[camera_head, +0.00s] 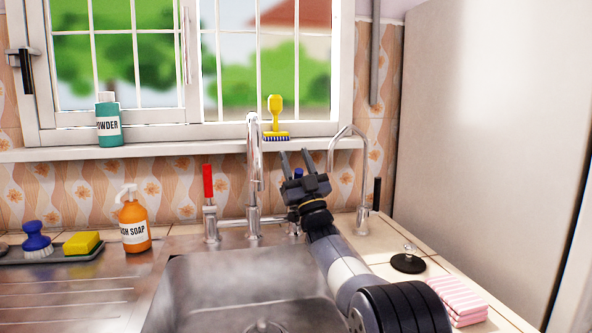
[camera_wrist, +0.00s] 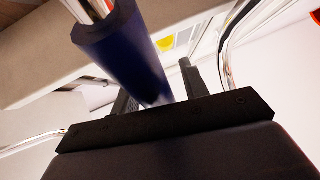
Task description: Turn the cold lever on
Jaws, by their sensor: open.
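The cold lever, a blue handle (camera_wrist: 120,48), fills the upper middle of the wrist view. Only a bit of blue (camera_head: 298,172) shows in the head view, behind my gripper. The red-handled lever (camera_head: 208,181) stands upright left of the chrome tap (camera_head: 254,170). My gripper (camera_head: 295,158) is open, right of the tap spout, with its fingers pointing up. In the wrist view the lower end of the blue handle lies between my two fingers (camera_wrist: 156,82); I cannot tell whether either touches it. The lever's base is mostly hidden by my gripper.
A second curved chrome tap (camera_head: 365,165) with a black handle stands close right of my gripper. The sink (camera_head: 235,285) lies below. A soap bottle (camera_head: 134,222), black plug (camera_head: 408,262) and pink cloth (camera_head: 459,299) sit around it. The windowsill (camera_head: 190,146) runs behind.

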